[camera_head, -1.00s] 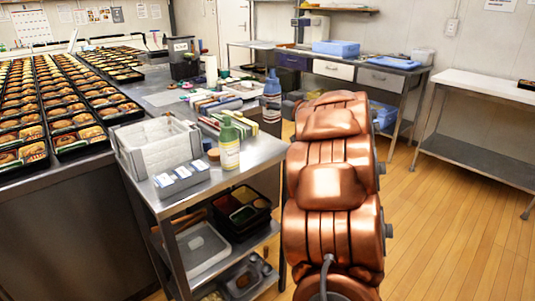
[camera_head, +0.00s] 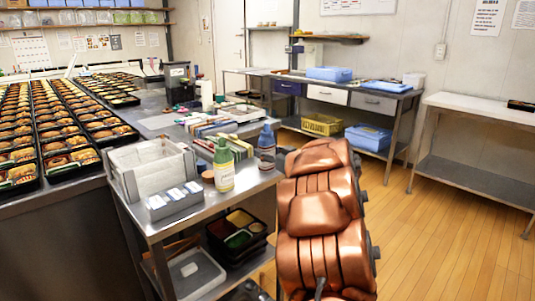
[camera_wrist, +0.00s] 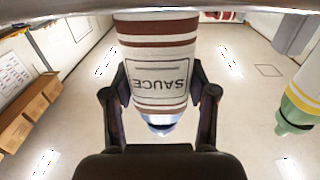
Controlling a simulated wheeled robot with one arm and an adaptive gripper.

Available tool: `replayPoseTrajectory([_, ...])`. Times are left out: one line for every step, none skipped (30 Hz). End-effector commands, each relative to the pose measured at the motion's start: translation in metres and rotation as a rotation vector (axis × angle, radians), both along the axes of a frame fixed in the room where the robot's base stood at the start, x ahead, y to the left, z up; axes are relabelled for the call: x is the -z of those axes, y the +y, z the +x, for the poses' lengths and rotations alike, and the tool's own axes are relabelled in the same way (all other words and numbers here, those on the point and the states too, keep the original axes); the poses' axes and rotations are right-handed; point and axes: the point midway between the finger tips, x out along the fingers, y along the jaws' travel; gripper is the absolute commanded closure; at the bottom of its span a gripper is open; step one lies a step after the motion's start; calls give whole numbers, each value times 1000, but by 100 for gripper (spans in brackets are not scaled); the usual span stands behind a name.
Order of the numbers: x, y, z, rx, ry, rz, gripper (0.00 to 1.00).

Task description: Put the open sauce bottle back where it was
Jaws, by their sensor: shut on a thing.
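The sauce bottle (camera_wrist: 155,45) has a white label with brown stripes and the word SAUCE, which appears upside down in the wrist view. My gripper (camera_wrist: 159,88) is shut on it, with one finger on each side. In the head view the blue-topped bottle (camera_head: 266,138) is upright at the right rear of the steel cart top (camera_head: 240,186), at or just above the surface. I cannot tell if its base touches. My arm hides the gripper there. Whether the bottle has a cap is unclear.
A green bottle with a yellow-and-white label (camera_head: 223,165) stands left of the held bottle and shows in the wrist view (camera_wrist: 304,100). A round brown item (camera_head: 208,177), a grey label box (camera_head: 174,201) and a white bin (camera_head: 150,170) crowd the cart. Colored boxes (camera_head: 228,143) lie behind.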

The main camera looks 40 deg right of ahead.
Motion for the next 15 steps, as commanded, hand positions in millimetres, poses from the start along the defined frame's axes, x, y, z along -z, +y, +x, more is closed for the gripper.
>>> replayPoseTrajectory([-2,0,0,0,-1,-1,50])
replayPoseTrajectory([-1,0,0,0,-1,-1,50])
replayPoseTrajectory([-2,0,0,0,-1,-1,50])
replayPoseTrajectory([-1,0,0,0,-1,-1,50])
replayPoseTrajectory([-1,0,0,0,-1,-1,50])
replayPoseTrajectory([0,0,0,0,-1,-1,50])
replayPoseTrajectory([1,0,0,0,-1,-1,50])
replayPoseTrajectory([2,0,0,0,-1,-1,50])
replayPoseTrajectory([2,0,0,0,0,-2,39])
replayPoseTrajectory([2,0,0,0,0,-2,35])
replayPoseTrajectory([2,0,0,0,0,-2,32])
replayPoseTrajectory([1,0,0,0,0,-2,28])
replayPoseTrajectory([1,0,0,0,0,-2,25])
replayPoseTrajectory([2,0,0,0,0,-2,22])
replayPoseTrajectory([2,0,0,0,0,-2,18])
